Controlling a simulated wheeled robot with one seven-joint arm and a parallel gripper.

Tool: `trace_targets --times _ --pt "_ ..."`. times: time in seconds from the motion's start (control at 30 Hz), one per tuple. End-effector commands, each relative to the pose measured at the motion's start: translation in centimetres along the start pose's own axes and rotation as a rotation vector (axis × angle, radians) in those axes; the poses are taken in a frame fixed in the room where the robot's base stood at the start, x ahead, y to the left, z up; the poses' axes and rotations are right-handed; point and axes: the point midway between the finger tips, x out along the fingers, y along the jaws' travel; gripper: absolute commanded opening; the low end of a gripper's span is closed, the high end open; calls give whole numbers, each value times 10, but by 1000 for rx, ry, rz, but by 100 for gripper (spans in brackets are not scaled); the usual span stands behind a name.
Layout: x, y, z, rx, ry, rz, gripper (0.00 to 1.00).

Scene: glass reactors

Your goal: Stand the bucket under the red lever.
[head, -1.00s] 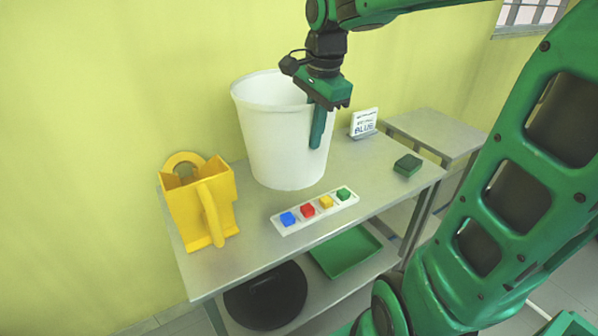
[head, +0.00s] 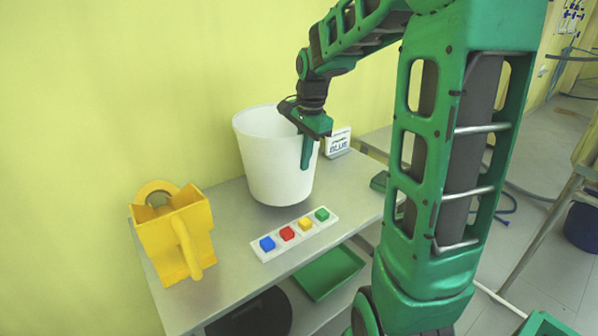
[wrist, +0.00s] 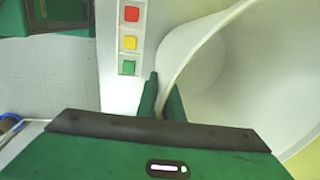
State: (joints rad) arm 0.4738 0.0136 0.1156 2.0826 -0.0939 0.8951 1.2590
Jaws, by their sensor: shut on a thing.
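The white bucket (head: 274,160) is upright above the metal table near the yellow wall, with a shadow beneath it. My gripper (head: 307,150) is shut on the right side of its rim, one finger outside the wall. In the wrist view the bucket wall (wrist: 190,55) runs between my two fingers (wrist: 162,97). The bucket's inside is empty where it shows. No red lever shows in these frames.
A strip with coloured blocks (head: 295,234) lies in front of the bucket. A yellow holder (head: 174,235) stands at the left of the table (head: 225,262). A green tray (head: 329,272) is on the lower shelf.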

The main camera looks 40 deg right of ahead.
Motion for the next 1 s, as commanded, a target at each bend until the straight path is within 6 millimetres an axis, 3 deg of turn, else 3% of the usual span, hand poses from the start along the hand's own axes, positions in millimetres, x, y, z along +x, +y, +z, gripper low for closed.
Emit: trace_targets --times 0.3,0.67,0.77,1.0 --pt "36 5 0 -1 0 1 0" --pt "38 6 1 -1 0 0 0" --pt "39 6 1 -1 -1 2 25" --pt "39 6 2 -2 -1 2 25"
